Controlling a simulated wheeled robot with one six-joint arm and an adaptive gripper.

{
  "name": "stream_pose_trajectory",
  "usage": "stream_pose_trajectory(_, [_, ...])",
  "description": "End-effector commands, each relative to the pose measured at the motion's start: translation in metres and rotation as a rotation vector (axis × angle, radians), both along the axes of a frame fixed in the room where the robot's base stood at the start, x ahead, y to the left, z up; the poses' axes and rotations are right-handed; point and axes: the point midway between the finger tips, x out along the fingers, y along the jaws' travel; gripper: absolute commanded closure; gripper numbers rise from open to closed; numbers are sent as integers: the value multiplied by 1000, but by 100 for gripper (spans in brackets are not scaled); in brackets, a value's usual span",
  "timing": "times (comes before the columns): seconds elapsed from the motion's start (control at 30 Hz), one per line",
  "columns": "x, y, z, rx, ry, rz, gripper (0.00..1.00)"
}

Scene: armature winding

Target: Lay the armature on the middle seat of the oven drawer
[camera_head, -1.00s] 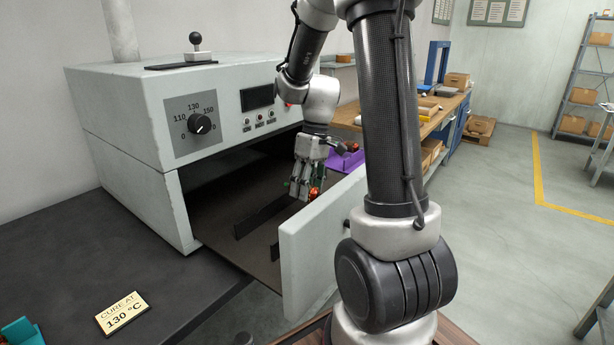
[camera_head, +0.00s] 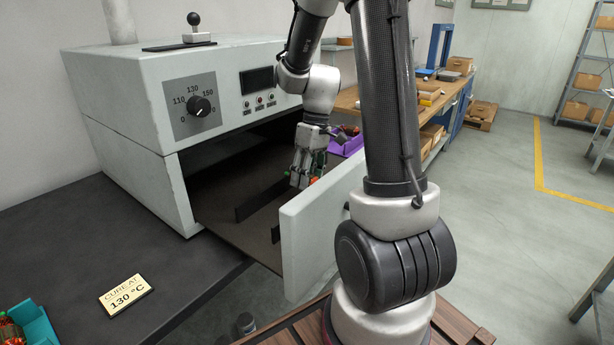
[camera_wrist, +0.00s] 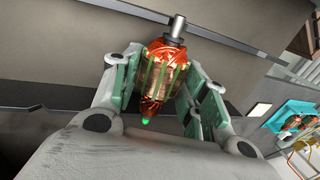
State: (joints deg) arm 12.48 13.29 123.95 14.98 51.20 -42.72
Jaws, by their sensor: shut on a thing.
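My gripper (camera_head: 306,174) is shut on the armature and hangs over the open oven drawer (camera_head: 322,232), behind its pale front panel. In the wrist view the armature (camera_wrist: 165,75) sits between the green finger pads of my gripper (camera_wrist: 160,90). It has copper-orange windings, a silver shaft end at the top of the picture and a green tip at the lower end. In the head view my fingers hide most of it. Dark upright rails (camera_head: 262,200) stand on the drawer floor. I cannot tell whether the armature touches a seat.
The oven body (camera_head: 120,120) rises behind and left of the drawer. A teal tray (camera_head: 38,322) holding an orange-wound part is at the lower left. A purple bin (camera_head: 346,146) lies beyond the gripper. A "CURE AT 130 °C" sign (camera_head: 125,295) lies on the dark bench.

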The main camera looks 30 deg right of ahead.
Motion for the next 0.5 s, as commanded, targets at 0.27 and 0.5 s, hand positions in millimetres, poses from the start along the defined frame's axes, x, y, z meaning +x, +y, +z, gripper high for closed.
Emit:
stream_pose_trajectory(0.27, [0, 0, 0, 0, 0, 0, 92])
stream_pose_trajectory(0.5, [0, 0, -1, 0, 0, 0, 31])
